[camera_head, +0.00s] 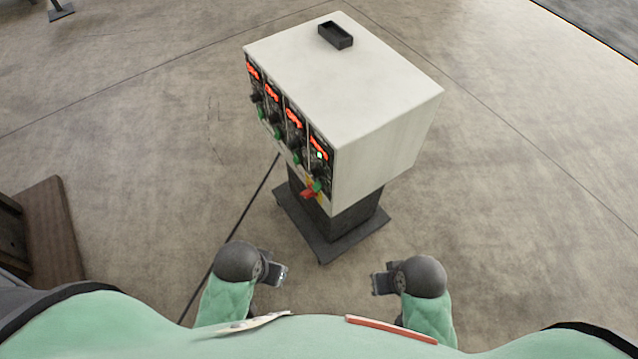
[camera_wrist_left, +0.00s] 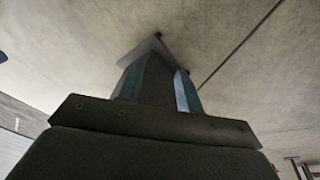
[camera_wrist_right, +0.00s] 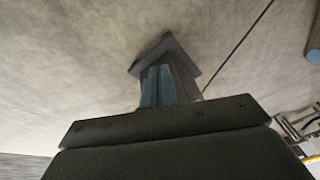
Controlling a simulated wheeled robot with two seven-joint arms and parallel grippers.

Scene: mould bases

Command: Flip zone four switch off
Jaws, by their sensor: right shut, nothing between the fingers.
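A white control box (camera_head: 370,110) stands on a dark pedestal, its front face turned to the left with several zone panels in a row. Each panel has a red lit display, a dark knob and a green switch. The nearest, rightmost panel (camera_head: 319,153) has its green switch (camera_head: 317,185) at the bottom; its position is too small to tell. My left gripper (camera_head: 279,275) is open and empty, in front of the pedestal and low. My right gripper (camera_head: 378,282) is shut and empty, to the right. Both are apart from the box.
A red handle on a yellow plate (camera_head: 311,194) sits below the nearest panel. The pedestal base (camera_head: 325,247) spreads on the floor. A small black tray (camera_head: 335,35) lies on the box. A cable (camera_head: 235,225) runs along the floor. A brown wooden piece (camera_head: 52,235) stands at left.

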